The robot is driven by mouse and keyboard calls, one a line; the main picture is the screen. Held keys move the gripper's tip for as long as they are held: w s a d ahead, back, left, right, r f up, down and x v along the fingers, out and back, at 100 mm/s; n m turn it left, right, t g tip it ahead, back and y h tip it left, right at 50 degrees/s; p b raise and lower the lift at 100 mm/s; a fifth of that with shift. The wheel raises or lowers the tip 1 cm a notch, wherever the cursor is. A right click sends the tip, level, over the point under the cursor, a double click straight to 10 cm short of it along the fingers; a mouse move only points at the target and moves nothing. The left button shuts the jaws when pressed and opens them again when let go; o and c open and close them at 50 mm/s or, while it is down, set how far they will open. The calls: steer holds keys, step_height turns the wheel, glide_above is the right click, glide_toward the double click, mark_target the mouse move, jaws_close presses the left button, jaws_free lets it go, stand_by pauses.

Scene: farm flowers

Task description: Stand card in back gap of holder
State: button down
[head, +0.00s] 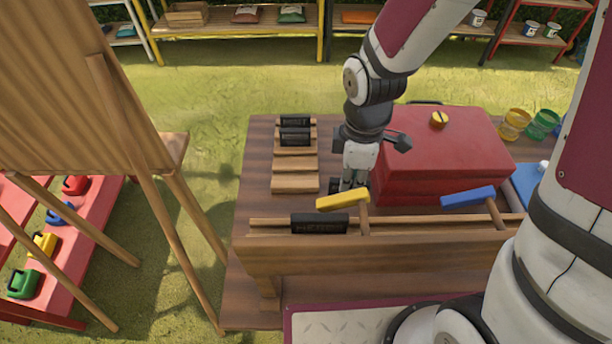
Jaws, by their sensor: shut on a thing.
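The wooden holder (295,182) is a stepped rack of light slats on the brown table, left of my arm. Two black lettered cards stand at its far end, one at the very back (295,121) and one just in front (295,137). Its nearer slats are bare. My gripper (350,184) points down low over the table, right of the holder's near end and apart from it. It is shut on a small black card (335,186), mostly hidden by the fingers and a yellow block. Another black lettered card (320,223) stands on the front wooden rail.
A red toolbox (440,150) is close right of my gripper. A yellow-headed mallet (343,199) and a blue-headed one (468,197) stick up from the front rail (400,250). Colored cups (515,125) stand at right. A wooden easel (100,110) rises at left.

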steer(key=shift+s+f+n, duration=0.25)
steer(key=shift+s+n, duration=0.15)
steer(key=shift+n, duration=0.1)
steer(key=shift+a, duration=0.2)
steer(key=shift+w+a+f, duration=0.85)
steer(key=shift+w+a, duration=0.9)
steer(key=shift+a, duration=0.1)
steer(key=shift+w+a+f, duration=0.8)
steer(key=shift+w+a, duration=1)
steer(key=shift+a, duration=0.05)
steer(key=shift+w+a+f, duration=0.85)
steer(key=shift+w+a, duration=0.9)
steer(key=shift+a, duration=0.1)
steer(key=shift+f, duration=0.1)
steer(key=c, duration=1.9)
jaws_free()
steer(key=shift+c, duration=0.2)
steer(key=o, duration=0.3)
steer(key=shift+o, duration=0.2)
